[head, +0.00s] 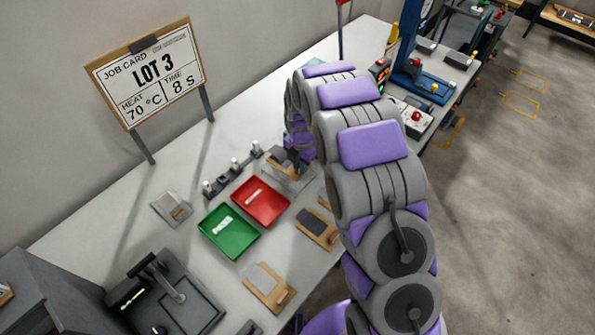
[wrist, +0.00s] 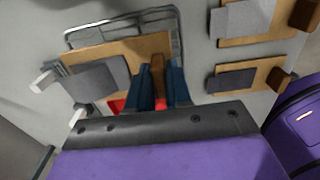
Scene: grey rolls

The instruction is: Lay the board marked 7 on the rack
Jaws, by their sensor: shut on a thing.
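My gripper (wrist: 161,88) is shut on the brown block of a wooden board (wrist: 125,50) with a grey piece on it. In the head view this board (head: 283,163) shows beside my gripper (head: 296,145), partly hidden by my arm. No number can be read on it. A wire rack (wrist: 122,22) lies under or just behind the board; its frame also shows in the head view (head: 291,184). I cannot tell whether the board touches the rack.
Two similar boards lie on the bench: one with a dark piece (head: 318,228), one with a lighter piece (head: 270,288). A red tray (head: 260,202) and a green tray (head: 228,231) sit left of the rack. A job card (head: 150,75) stands behind.

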